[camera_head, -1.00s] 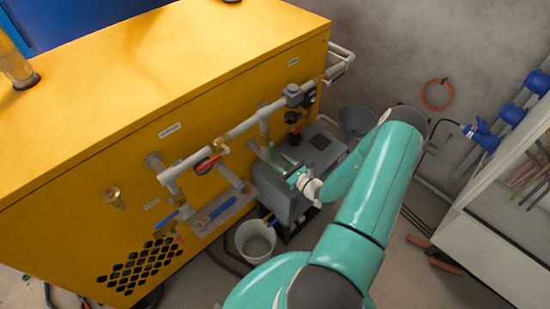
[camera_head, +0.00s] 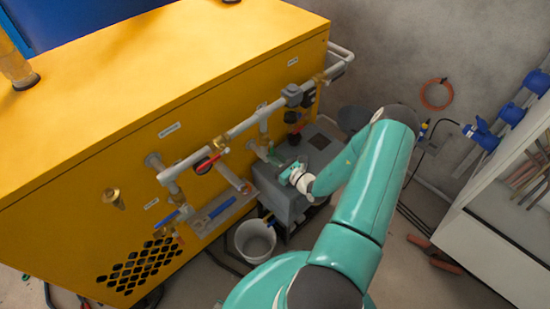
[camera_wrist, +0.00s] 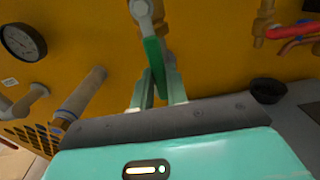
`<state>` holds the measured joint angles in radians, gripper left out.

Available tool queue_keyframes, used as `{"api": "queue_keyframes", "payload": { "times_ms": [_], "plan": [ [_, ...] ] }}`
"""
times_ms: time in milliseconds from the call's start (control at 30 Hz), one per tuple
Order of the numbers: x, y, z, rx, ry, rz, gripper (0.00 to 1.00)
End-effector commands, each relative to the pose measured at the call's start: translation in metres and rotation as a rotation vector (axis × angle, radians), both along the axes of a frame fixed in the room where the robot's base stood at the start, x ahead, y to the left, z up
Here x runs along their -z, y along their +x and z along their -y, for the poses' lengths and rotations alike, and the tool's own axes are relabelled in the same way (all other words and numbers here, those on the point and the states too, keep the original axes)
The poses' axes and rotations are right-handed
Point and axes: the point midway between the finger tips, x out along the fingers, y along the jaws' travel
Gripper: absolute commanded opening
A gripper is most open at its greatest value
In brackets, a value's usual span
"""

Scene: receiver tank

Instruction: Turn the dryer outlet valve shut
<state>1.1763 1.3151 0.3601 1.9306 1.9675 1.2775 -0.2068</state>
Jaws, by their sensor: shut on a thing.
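A valve with a green lever handle (camera_wrist: 154,62) hangs from a grey pipe fitting (camera_wrist: 143,10) on the yellow cabinet wall in the wrist view. Its label is not readable, so I cannot tell whether it is the dryer outlet valve. My gripper (camera_wrist: 157,88) is shut on this lever, with pale green fingers on either side of its lower end. The lever points down and slightly right in that view. In the head view my gripper (camera_head: 285,173) is small beside the cabinet, above the grey box, and the lever is hard to make out.
The yellow cabinet (camera_head: 110,120) carries a grey pipe run (camera_head: 250,120) and a red-handled valve (camera_head: 205,165). A grey box (camera_head: 290,200) lies under my gripper. A white bucket (camera_head: 255,241) stands on the floor. A white cabinet (camera_head: 480,250) stands right. A gauge (camera_wrist: 22,41) shows.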

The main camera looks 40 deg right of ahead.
Motion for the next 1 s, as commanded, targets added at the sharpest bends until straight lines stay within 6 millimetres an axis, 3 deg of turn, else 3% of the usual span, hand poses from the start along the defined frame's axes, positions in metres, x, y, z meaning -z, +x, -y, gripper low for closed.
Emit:
{"api": "queue_keyframes", "payload": {
  "times_ms": [367, 1000],
  "plan": [
    [-0.001, -0.001, -0.009, 0.000, 0.119, -0.016, 0.00],
    [-0.017, -0.006, -0.044, 0.000, 0.682, -0.093, 0.00]
  ]
}}
